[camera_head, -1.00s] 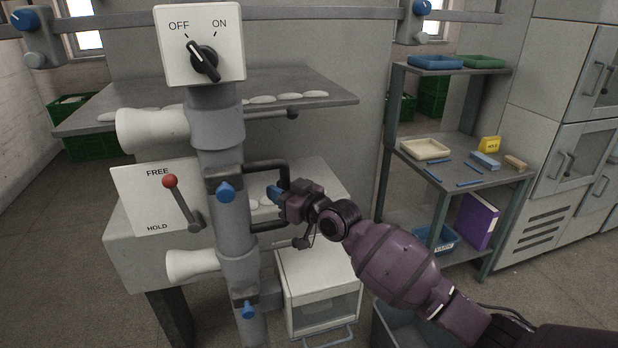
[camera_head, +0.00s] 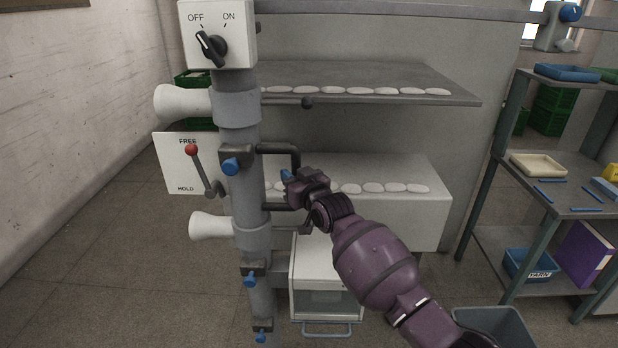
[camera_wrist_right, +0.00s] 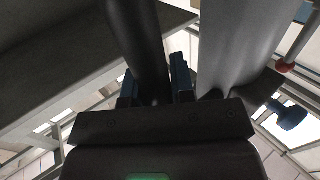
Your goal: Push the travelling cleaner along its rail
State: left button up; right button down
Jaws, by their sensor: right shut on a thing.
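The travelling cleaner is a grey upright column (camera_head: 245,190) with white trumpet-shaped nozzles pointing left, hanging by the rail (camera_head: 400,14). Its switch box (camera_head: 218,35) has a knob turned towards OFF. Its red-knobbed lever (camera_head: 200,170) is tilted up to FREE. A dark handle (camera_head: 294,155) stands out from the column's right side. My right gripper (camera_head: 288,178) is shut on the handle's upright bar. The right wrist view shows the bar (camera_wrist_right: 140,45) between the blue fingers (camera_wrist_right: 157,83), with the column beside it. My left gripper is not in view.
A white box (camera_head: 325,275) is low beside the column. A shelf rack (camera_head: 545,225) stands at the right. Open floor (camera_head: 110,270) and a white wall lie at the left.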

jog(key=shift+a, duration=1)
jog(key=shift+f, duration=0.1)
jog(key=c, duration=1)
grip_release()
jog(key=shift+o, duration=0.2)
jog(key=shift+s+d, duration=0.1)
jog(key=v, duration=1)
jog(key=shift+s+d+p, duration=0.15)
jog(key=shift+s+p, duration=0.15)
jog(key=shift+p, duration=0.1)
